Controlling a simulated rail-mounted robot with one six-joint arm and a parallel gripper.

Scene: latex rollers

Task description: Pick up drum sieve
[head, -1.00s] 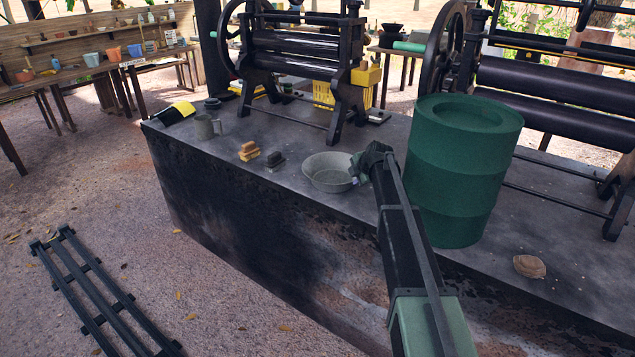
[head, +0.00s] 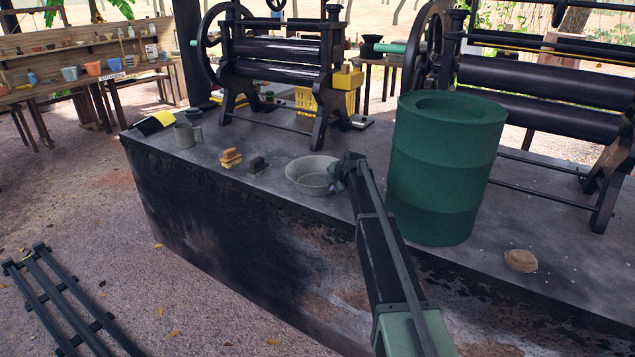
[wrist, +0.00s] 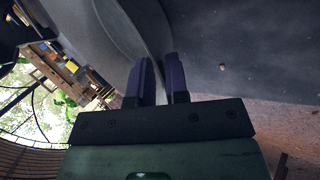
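The drum sieve (head: 303,180) is a round, shallow grey pan with a raised rim. It stands on the dark bench top, left of the green barrel. My gripper (head: 345,170) is at its right rim in the head view. In the wrist view, the sieve's curved wall (wrist: 125,28) runs down between the two dark fingers of my gripper (wrist: 160,72). The fingers are close together with only a narrow gap and look shut on the rim. The exact contact is dark and hard to see. The sieve shows no clear lift from the bench.
A large green barrel (head: 445,170) stands close right of my arm. Left of the sieve are a dark block (head: 257,165), a yellow-brown brush (head: 231,158) and a grey mug (head: 187,135). A roller press (head: 285,60) stands behind. A brown item (head: 521,261) lies at right.

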